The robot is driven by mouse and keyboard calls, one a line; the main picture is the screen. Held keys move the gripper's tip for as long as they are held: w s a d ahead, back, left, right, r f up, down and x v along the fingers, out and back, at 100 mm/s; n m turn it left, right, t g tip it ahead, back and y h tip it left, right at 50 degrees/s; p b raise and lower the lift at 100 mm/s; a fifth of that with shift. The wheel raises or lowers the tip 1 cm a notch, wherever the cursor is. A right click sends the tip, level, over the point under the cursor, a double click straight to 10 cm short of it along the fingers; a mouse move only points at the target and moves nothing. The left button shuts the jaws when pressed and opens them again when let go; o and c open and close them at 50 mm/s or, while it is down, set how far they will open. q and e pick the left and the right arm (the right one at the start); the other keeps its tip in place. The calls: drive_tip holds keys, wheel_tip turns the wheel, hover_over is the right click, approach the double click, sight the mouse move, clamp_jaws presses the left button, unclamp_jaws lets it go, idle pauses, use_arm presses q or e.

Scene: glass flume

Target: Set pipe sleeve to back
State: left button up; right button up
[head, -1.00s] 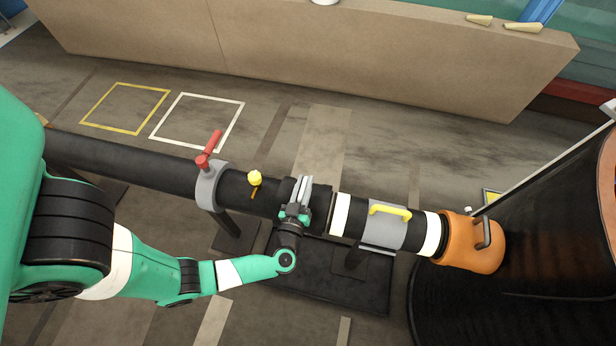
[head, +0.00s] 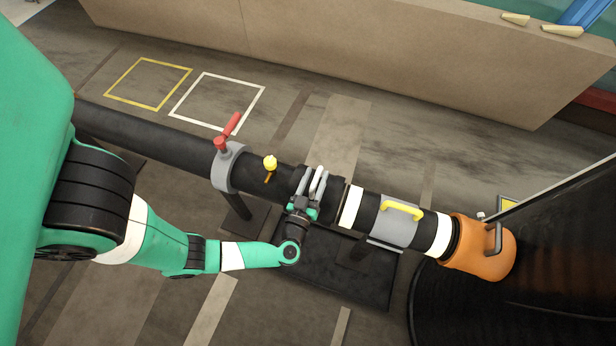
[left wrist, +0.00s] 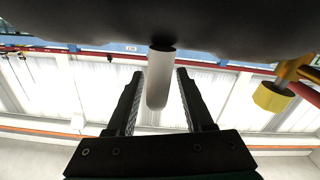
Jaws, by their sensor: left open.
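A black sleeve (head: 334,190) sits around the long black pipe (head: 160,137), left of a white band. My left gripper (head: 315,186) is at this sleeve, its grey fingers pointing up and apart. In the left wrist view, a pale peg (left wrist: 160,80) sticks out from a dark rounded surface (left wrist: 120,22). It stands between the two open fingers of my left gripper (left wrist: 156,98), with a gap on both sides. The fingers are not closed on it. My right gripper is not in view.
A grey collar with a red lever (head: 228,133) and a yellow knob (head: 270,163) are to the left. A grey cover with a yellow handle (head: 402,211) and an orange end piece (head: 478,250) are to the right. Yellow (head: 125,104) and white (head: 185,123) floor squares lie empty.

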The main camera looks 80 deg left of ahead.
use_arm(q)
drive_tip(key=p+v, duration=0.1)
drive_tip(key=v, duration=0.9)
